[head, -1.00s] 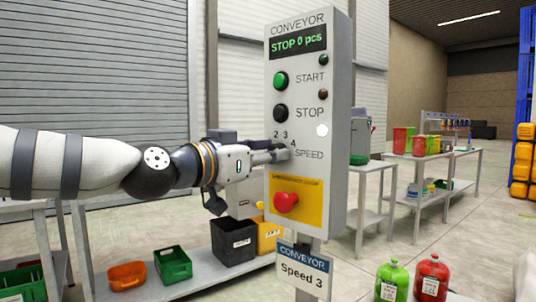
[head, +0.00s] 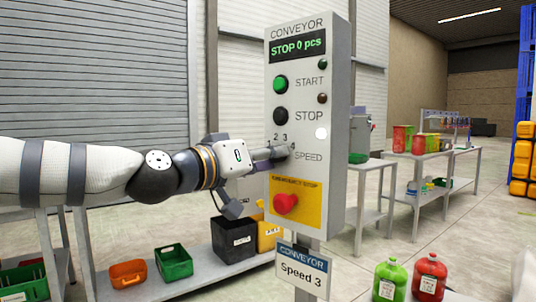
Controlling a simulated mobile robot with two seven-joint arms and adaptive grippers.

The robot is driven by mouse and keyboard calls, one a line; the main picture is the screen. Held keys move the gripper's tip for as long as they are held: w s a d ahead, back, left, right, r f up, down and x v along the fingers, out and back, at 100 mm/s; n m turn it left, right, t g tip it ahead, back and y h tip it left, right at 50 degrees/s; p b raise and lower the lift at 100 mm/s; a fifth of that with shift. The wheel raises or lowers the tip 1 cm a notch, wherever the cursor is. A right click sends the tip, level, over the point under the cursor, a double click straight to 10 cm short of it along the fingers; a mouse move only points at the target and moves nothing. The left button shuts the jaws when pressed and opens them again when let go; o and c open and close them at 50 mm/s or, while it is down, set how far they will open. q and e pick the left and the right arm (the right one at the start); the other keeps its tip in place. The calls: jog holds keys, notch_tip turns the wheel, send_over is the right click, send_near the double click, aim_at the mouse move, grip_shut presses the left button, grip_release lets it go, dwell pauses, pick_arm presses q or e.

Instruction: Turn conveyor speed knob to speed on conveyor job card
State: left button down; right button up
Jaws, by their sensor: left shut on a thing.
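The grey conveyor control panel (head: 338,150) stands upright in the middle of the head view. Its display (head: 297,46) reads "STOP 0 pcs". My left gripper (head: 270,154) reaches in from the left and is shut on the knob. The job card (head: 302,272) below the panel reads "CONVEYOR Speed 3". My right gripper is not in view.
A green START button (head: 281,84) and black STOP button (head: 281,116) are above the knob. A red emergency stop (head: 286,204) on a yellow plate is close below it. Bins stand on a low bench at left. Green and red bottles (head: 390,279) stand at lower right.

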pick_arm(q)
jog(key=shift+n, duration=1)
jog(key=shift+f, duration=0.1)
jog(key=c, duration=1.3)
grip_release()
